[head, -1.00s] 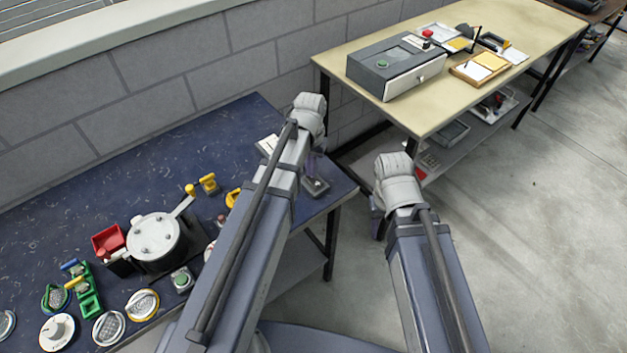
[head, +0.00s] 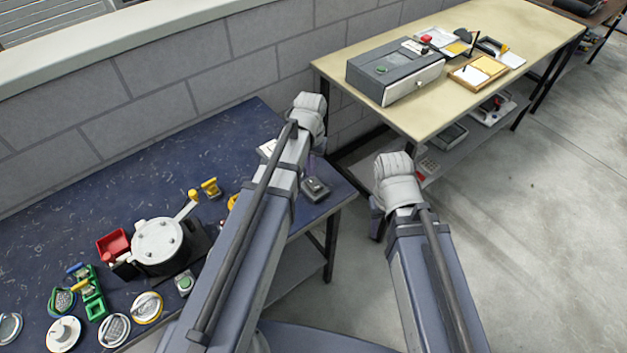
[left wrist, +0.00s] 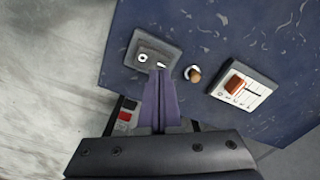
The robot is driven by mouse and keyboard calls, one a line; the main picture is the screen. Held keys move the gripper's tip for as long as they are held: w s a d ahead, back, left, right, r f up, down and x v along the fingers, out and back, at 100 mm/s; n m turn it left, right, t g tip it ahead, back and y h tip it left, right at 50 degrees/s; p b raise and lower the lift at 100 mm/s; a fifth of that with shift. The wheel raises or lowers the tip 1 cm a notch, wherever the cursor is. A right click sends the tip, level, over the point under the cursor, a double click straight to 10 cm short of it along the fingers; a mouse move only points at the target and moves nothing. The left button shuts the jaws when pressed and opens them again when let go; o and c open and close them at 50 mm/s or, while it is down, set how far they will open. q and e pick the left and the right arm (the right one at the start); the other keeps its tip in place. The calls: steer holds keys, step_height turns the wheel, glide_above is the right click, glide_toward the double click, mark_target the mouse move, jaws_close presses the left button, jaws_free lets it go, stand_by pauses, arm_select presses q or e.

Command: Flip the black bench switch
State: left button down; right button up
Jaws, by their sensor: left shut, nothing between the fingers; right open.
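The black bench switch (left wrist: 146,50) is a dark square block with a white ring mark and a white bar mark on top. It sits near the edge of the blue bench, and in the head view it shows at the bench's right end (head: 316,190). My left gripper (left wrist: 161,72) is shut and empty, its purple fingertips over or at the switch's side by the bar mark. I cannot tell if they touch. In the head view my left wrist hides most of that gripper (head: 309,168). My right gripper (head: 376,216), mostly hidden behind its wrist, hangs off the bench.
A small brown-topped knob (left wrist: 194,75) and a white slider panel with an orange-brown handle (left wrist: 243,92) sit beside the switch. A beige table (head: 440,115) stands right, across a gap.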

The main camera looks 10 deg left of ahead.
mark_target(312, 182)
arm_select(q)
step_height(312, 182, up, 4)
steer(key=p, duration=0.3)
steer(key=s+d+m+y, duration=0.1)
steer(key=s+d+m, duration=0.1)
steer(key=s+d, duration=0.8)
steer(key=s, duration=0.4)
steer(key=shift+s+d, duration=0.15)
steer(key=shift+d, duration=0.1)
steer(key=shift+r, duration=0.1)
stand_by(1.0)
